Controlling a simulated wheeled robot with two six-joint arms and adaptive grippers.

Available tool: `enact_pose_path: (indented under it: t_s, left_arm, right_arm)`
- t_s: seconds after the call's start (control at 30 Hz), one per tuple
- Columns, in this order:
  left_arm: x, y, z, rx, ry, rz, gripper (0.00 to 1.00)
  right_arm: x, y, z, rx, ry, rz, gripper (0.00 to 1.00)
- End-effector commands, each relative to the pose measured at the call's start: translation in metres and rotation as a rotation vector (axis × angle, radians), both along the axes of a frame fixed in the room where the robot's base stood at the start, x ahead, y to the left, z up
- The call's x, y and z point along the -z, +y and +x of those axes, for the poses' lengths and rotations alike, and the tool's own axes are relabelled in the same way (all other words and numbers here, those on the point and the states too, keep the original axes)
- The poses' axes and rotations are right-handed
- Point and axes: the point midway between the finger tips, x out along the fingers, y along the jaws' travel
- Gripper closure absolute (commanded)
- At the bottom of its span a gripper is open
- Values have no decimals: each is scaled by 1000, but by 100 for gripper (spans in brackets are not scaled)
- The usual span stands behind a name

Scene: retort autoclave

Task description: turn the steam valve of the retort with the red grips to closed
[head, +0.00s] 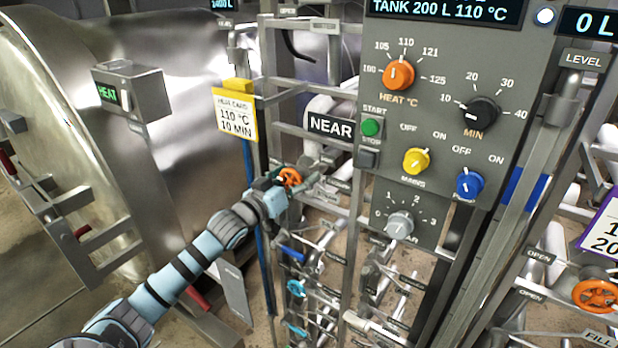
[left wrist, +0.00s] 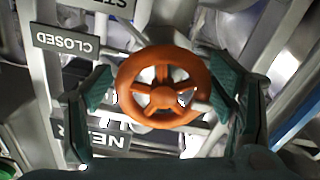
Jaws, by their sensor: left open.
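An orange handwheel (head: 290,177) sits on the pipework below the NEAR sign (head: 331,127). In the left wrist view the orange handwheel (left wrist: 163,97) faces the camera, its spokes and hub clear. My left gripper (head: 288,184) is at the wheel. In the wrist view its two open fingers (left wrist: 163,84) stand on either side of the rim; I cannot tell whether they touch it. A CLOSED label (left wrist: 65,41) shows upside down beside the wheel. The steel retort at left (head: 160,110) has red grips (head: 82,231) on its frame. My right gripper is not in view.
A control panel (head: 440,130) with knobs stands right of the wheel. Grey rails and pipes crowd around it. Blue valve handles (head: 296,288) sit below. Another orange handwheel (head: 597,295) is at far right. A yellow-topped card (head: 236,115) hangs at upper left.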

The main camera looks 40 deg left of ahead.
Motion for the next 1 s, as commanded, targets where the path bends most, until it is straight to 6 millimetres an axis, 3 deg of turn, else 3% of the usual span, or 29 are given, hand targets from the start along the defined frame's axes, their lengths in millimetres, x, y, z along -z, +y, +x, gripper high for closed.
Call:
enact_pose_path:
  t_s: [0.2, 0.5, 1.0]
  left_arm:
    - [-1, 4, -3, -7, 1, 1, 25]
    - [-1, 3, -2, -6, 2, 0, 72]
    - [-1, 1, -1, -2, 4, 76, 73]
  right_arm:
    - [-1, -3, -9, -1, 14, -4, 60]
    - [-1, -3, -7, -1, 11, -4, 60]
    - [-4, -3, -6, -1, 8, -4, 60]
